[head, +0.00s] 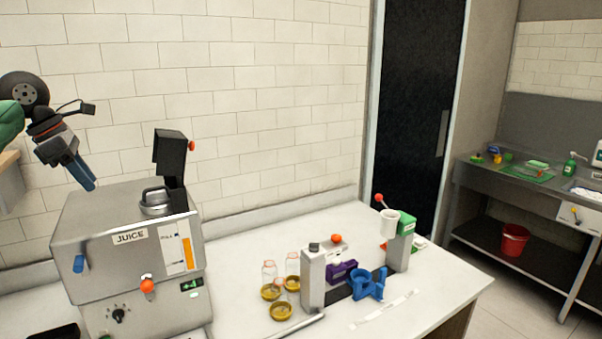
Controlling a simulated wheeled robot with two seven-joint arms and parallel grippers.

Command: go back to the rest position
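My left gripper (88,185) hangs in the air at the left, above and to the left of the juice machine (128,258). Its blue fingers point down and to the right, apart from the machine's top. The fingers overlap in this view, so I cannot tell whether they are open or shut. No object shows at their tips. My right gripper is not in view.
A black upright part (170,160) and a metal lid (156,201) top the machine. Glass jars (281,309) stand on the white counter (440,285), near a grey device (313,278), a blue holder (368,285) and a green-topped stand (404,240). The counter's right front is mostly clear.

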